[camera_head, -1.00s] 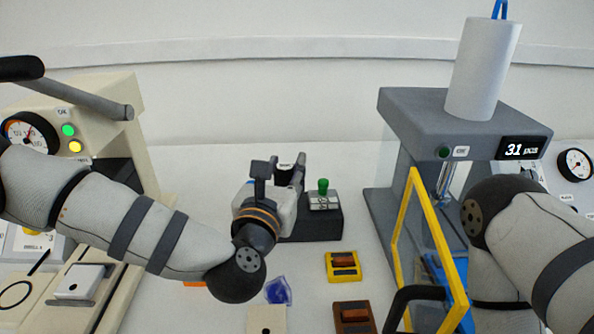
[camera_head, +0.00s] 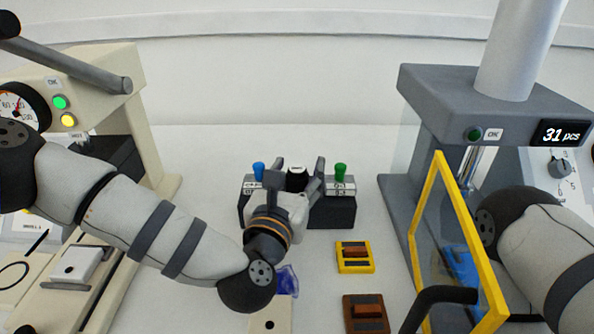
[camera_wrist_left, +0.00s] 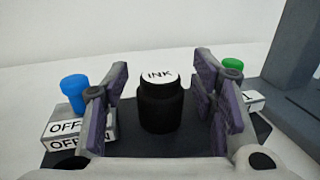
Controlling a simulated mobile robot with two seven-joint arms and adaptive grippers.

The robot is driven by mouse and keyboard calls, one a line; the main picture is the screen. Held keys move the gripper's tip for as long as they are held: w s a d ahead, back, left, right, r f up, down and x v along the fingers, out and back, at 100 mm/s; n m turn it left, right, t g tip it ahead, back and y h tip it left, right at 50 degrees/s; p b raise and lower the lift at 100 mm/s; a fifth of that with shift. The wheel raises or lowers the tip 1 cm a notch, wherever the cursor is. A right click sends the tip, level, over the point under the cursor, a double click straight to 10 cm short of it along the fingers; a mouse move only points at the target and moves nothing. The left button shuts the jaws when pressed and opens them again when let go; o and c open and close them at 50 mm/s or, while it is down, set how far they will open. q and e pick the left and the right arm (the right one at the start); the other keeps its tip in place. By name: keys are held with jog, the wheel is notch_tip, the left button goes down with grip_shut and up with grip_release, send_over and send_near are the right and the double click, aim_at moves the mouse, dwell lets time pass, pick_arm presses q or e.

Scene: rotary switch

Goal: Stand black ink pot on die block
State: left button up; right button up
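The black ink pot (camera_head: 297,182) has a white lid marked INK in the left wrist view (camera_wrist_left: 160,103). It stands upright in the middle of a dark stand (camera_head: 332,212). My left gripper (camera_head: 299,170) is open, with one finger on each side of the pot; gaps show between pot and fingers in the left wrist view (camera_wrist_left: 160,95). A pale block with a dark hole (camera_head: 76,266) lies on the beige machine at left, and a beige block with a hole (camera_head: 271,319) lies at the bottom edge; I cannot tell which is the die block. My right gripper is out of view.
A blue knob (camera_head: 258,171) and a green knob (camera_head: 340,172) flank the pot. Yellow (camera_head: 354,258) and brown (camera_head: 365,313) pieces and a blue translucent piece (camera_head: 288,280) lie in front. A grey press with a yellow frame (camera_head: 441,163) stands at right.

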pick_arm(q)
jog(key=shift+r, duration=0.3)
jog(key=v, duration=1.2)
jog(key=shift+f, duration=0.15)
